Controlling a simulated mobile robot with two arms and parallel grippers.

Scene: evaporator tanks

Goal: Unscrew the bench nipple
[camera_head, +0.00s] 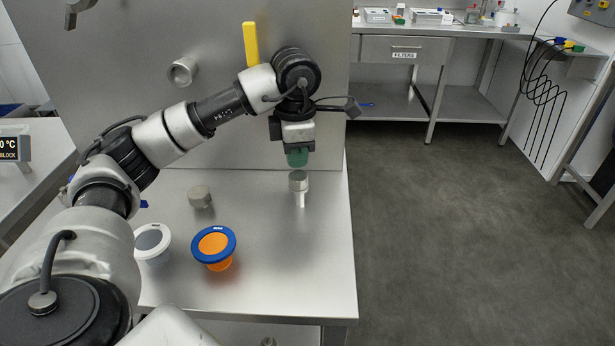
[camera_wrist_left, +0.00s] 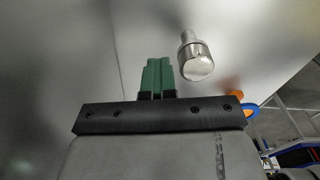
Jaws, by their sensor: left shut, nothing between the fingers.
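The bench nipple (camera_head: 298,181) is a short metal cylinder on a thinner pale stem, standing upright near the right side of the steel bench. In the left wrist view the nipple (camera_wrist_left: 195,62) shows as a shiny round end with a stem, right of my fingers. My left gripper (camera_head: 297,158) has green fingers that are shut and empty. In the head view the fingertips appear just above the nipple's top. In the left wrist view the gripper (camera_wrist_left: 157,78) and the nipple appear apart.
On the steel bench (camera_head: 310,270) are a loose metal cap (camera_head: 200,196), a grey-and-white cup (camera_head: 152,242) and an orange cup with a blue rim (camera_head: 214,245). A metal fitting (camera_head: 183,71) and a yellow handle (camera_head: 251,44) are on the upright panel behind. The bench's front right is clear.

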